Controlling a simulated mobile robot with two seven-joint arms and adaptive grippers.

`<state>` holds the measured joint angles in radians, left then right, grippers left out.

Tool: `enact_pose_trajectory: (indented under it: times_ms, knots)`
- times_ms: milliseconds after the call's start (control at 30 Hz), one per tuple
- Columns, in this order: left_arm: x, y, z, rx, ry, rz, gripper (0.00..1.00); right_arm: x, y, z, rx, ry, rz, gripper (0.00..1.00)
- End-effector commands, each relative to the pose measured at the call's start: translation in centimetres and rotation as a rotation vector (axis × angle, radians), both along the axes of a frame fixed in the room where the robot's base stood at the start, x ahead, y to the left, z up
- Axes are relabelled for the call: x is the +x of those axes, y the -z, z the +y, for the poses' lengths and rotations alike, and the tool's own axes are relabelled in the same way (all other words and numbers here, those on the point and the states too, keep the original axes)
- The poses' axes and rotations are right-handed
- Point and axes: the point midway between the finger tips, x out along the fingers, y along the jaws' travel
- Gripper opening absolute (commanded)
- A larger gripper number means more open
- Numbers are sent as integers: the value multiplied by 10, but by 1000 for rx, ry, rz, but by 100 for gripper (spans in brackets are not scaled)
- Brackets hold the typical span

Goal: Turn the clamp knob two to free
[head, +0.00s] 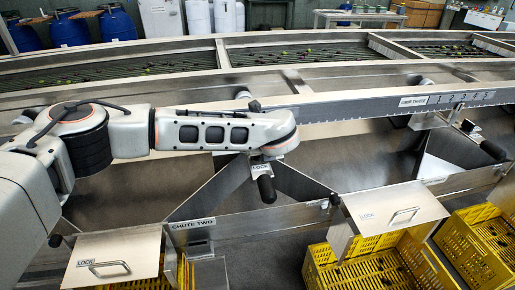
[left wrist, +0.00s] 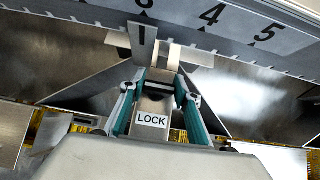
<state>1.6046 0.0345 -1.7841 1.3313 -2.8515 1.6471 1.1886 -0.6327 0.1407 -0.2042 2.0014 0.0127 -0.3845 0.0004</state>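A clamp with a LOCK label (head: 262,170) and a black knob (head: 266,190) is on the sizer beside the chute two divider (head: 192,224). My left arm's wrist is just above this clamp in the head view and hides its upper part and my fingers. In the left wrist view, my left gripper (left wrist: 160,78) has its two fingers apart, one on each side of a part carrying a LOCK label (left wrist: 152,120). I cannot tell whether the fingers touch it. A pale block (left wrist: 172,57) stands beyond the fingertips. My right gripper is out of view.
A numbered scale rail (head: 440,101) runs behind the clamp. Another black clamp handle (head: 493,150) is at the right. Angled metal dividers flank the clamp. A hinged lid with a handle (head: 395,210) and yellow crates (head: 475,245) stand in front.

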Motion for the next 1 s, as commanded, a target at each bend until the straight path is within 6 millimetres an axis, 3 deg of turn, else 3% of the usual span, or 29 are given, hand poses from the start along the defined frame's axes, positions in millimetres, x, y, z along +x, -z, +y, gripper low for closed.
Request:
enact_pose_trajectory:
  times_ms: [33,67,467,633,1000]
  knots:
    - [-2,4,0,0,-1,8,42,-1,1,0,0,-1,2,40]
    - [-2,4,0,0,-1,8,49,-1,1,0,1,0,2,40]
    - [-3,-1,-1,0,1,2,49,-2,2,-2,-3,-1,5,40]
    - [-16,-17,-5,-1,4,0,49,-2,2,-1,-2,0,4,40]
    - [-67,-67,-15,0,3,1,49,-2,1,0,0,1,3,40]
